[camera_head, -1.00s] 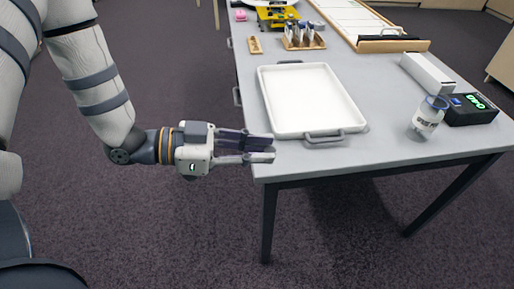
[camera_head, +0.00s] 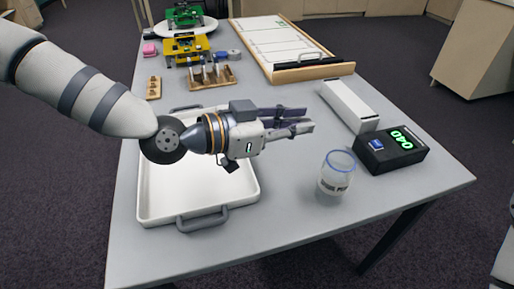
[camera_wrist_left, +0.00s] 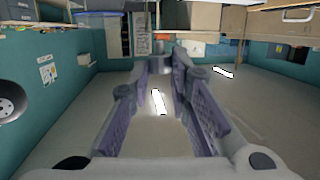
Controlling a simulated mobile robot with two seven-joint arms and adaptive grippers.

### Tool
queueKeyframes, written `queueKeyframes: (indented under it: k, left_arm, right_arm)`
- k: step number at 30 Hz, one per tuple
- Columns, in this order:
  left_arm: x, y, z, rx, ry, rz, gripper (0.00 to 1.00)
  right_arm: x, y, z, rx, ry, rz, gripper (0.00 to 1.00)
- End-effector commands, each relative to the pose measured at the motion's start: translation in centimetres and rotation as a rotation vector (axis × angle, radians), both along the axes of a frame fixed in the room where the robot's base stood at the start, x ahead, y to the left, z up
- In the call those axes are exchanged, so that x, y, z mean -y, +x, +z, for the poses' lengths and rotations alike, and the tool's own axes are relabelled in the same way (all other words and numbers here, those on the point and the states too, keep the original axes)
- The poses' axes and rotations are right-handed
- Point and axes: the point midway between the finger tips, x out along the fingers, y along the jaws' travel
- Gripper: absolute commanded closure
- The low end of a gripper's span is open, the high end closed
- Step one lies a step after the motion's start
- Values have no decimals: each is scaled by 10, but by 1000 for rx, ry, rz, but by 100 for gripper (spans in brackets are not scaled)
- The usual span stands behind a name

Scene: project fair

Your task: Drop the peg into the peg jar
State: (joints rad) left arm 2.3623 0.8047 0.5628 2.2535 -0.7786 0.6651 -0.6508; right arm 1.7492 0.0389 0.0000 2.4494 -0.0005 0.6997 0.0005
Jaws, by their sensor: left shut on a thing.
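The peg jar (camera_head: 336,180) is clear, with a blue rim and a dark-lettered label. It stands upright near the table's front right. My left gripper (camera_head: 306,119) is shut on the peg, its fingers pointing right, above the table and beyond the jar's upper left. The peg itself is hard to make out in the head view, hidden by the fingers. My right gripper is not in view.
A white tray (camera_head: 152,205) lies under my left arm. A black box with green digits (camera_head: 391,149) and a long white box (camera_head: 350,106) stand right of and behind the jar. Farther back are a wooden rack (camera_head: 212,77), a yellow model (camera_head: 185,48) and a whiteboard (camera_head: 279,43).

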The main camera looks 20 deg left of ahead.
Motion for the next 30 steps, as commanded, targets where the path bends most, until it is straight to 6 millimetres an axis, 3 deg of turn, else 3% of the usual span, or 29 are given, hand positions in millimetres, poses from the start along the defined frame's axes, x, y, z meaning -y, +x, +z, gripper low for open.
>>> queueKeyframes:
  k: [6, 11, 16, 25, 30]
  left_arm:
    - [45, -5, 63, 3, -3, -101, 96]
    - [57, -13, 85, 1, -1, -149, 96]
    - [58, -14, 75, -6, -1, -157, 96]
    - [58, -13, 28, -11, -1, -156, 96]
    - [58, -14, 26, 0, 0, -154, 96]
  right_arm:
    - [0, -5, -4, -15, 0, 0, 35]
    - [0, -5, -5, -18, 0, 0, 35]
    - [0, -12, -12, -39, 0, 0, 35]
    - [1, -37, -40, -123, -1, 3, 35]
    - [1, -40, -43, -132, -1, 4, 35]
